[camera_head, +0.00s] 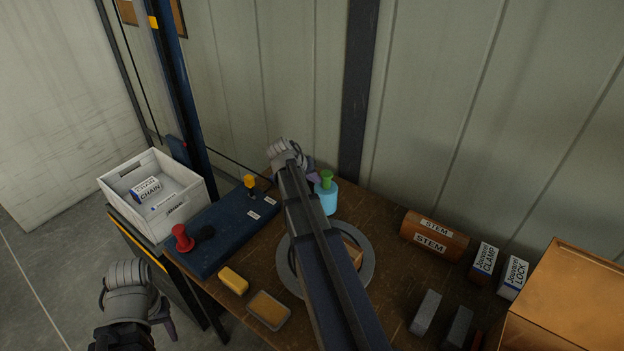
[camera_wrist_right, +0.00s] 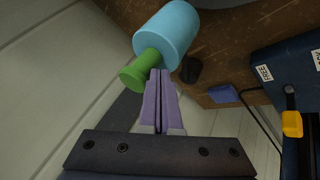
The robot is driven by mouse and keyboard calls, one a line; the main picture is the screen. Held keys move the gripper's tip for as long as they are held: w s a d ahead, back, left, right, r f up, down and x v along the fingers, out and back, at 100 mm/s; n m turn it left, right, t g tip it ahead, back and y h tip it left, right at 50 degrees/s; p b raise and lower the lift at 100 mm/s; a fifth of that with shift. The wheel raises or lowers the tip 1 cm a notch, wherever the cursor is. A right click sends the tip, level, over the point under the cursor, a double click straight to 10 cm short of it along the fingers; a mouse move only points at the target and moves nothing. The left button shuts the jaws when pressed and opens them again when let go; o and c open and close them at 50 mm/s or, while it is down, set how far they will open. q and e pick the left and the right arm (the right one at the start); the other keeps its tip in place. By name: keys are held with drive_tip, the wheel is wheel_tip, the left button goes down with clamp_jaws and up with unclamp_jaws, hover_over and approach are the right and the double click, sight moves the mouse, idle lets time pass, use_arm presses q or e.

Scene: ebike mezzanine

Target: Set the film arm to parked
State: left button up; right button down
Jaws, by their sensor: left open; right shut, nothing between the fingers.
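A blue panel (camera_head: 222,240) on the bench carries a yellow-topped lever (camera_head: 250,183) beside two small white labels (camera_head: 262,208). In the right wrist view the yellow lever (camera_wrist_right: 292,124) stands in a slot, and one label reads FREE (camera_wrist_right: 264,73). I cannot tell for certain which part is the film arm. My right gripper (camera_head: 312,178) is shut and empty, its tips close to a light-blue cylinder (camera_head: 326,199) with a green top (camera_head: 326,177). The purple fingertips (camera_wrist_right: 160,75) overlap the green top in the wrist view; contact is unclear. My left gripper (camera_head: 164,322) is open at lower left, away from the panel.
A red knob (camera_head: 182,237) stands on the panel's near left. A white crate (camera_head: 190,207) holds a CHAIN box (camera_head: 145,190). A grey ring (camera_head: 366,262) lies under my right arm. A yellow block (camera_head: 233,280), a STEM roll (camera_head: 434,236) and a cardboard box (camera_head: 570,290) are on the bench.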

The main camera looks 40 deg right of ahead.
drive_tip(key=shift+s, duration=0.1)
drive_tip(key=shift+s+d+n, duration=0.3)
drive_tip(key=shift+s+d, duration=0.05)
drive_tip(key=shift+d, duration=0.1)
drive_tip(key=s+d+n+t+y, duration=0.1)
drive_tip(key=s+d+n+t, duration=0.1)
drive_tip(key=d, duration=1.2)
drive_tip(key=shift+s+r+n+t, duration=0.15)
drive_tip(key=shift+n+t, duration=0.35)
drive_tip(key=shift+n, duration=0.6)
